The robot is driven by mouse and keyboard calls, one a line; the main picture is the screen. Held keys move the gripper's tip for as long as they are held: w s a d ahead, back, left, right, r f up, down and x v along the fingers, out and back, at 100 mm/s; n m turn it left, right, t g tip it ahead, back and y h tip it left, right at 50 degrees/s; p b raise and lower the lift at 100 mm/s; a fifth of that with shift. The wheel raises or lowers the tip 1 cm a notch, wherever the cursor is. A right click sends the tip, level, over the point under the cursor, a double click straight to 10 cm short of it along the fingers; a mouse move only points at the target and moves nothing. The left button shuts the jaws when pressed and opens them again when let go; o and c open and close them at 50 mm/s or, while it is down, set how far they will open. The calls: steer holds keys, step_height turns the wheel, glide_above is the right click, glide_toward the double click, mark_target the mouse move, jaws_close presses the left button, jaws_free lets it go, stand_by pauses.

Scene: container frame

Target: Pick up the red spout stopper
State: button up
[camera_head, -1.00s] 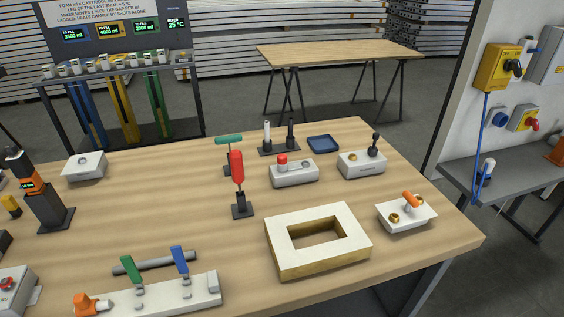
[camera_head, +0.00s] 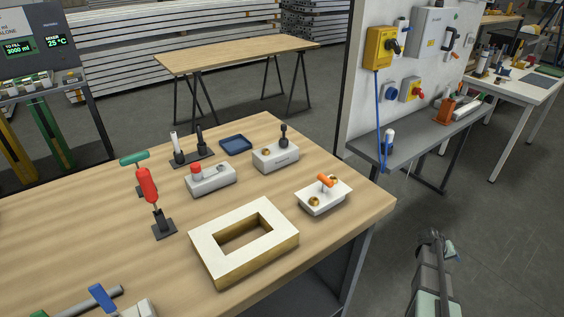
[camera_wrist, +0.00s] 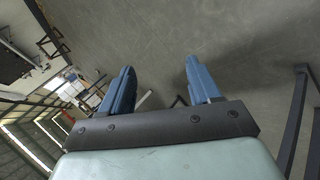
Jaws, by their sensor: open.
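A small red cap (camera_head: 196,168) stands on a pale grey block on the wooden table, left of centre in the head view. It is the red piece that looks most like a stopper, but I cannot tell for sure. A red-handled toggle clamp (camera_head: 147,184) stands nearer, to its left. My gripper (camera_head: 438,240) is at the lower right of the head view, off the table's right side and far from both. In the wrist view, my gripper (camera_wrist: 160,82) has its blue fingers apart, with nothing between them and grey floor beyond.
A white-topped rectangular frame (camera_head: 200,240) lies near the table's front edge. An orange-handled valve block (camera_head: 324,195) sits at the right corner. A blue tray (camera_head: 236,143) and a black-knobbed block (camera_head: 276,157) stand behind. A grey wall bench (camera_head: 400,142) is at right; floor lies between.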

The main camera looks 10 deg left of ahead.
steer(key=w+d+r+t+h, duration=0.1)
steer(key=w+d+r+t, duration=0.15)
steer(key=w+r, duration=0.55)
steer(key=w+d+r+t+h, duration=0.1)
steer(key=w+d+r+h, duration=0.15)
steer(key=w+r, duration=0.65)
steer(key=w+a+r+n+t+y, duration=0.15)
steer(key=w+a+r, duration=0.5)
steer(key=a, duration=0.65)
steer(key=w+a+r+t+y, duration=0.15)
steer(key=w+a+r, duration=0.25)
steer(key=a+r, duration=0.7)
steer(key=w+a+r+n+t+y, duration=0.1)
steer(key=w+a+r+y, duration=0.35)
steer(key=a, duration=0.95)
steer(key=a+r, duration=0.6)
steer(key=a, duration=0.4)
steer(key=n+g+y, duration=0.7)
steer(key=n+g, duration=0.1)
glide_toward(195, 165)
steer(key=shift+h, duration=0.3)
steer(key=x, duration=0.9)
steer(key=shift+w+a, duration=0.1)
steer(key=shift+a, duration=0.15)
steer(key=shift+r, duration=0.1)
jaws_close()
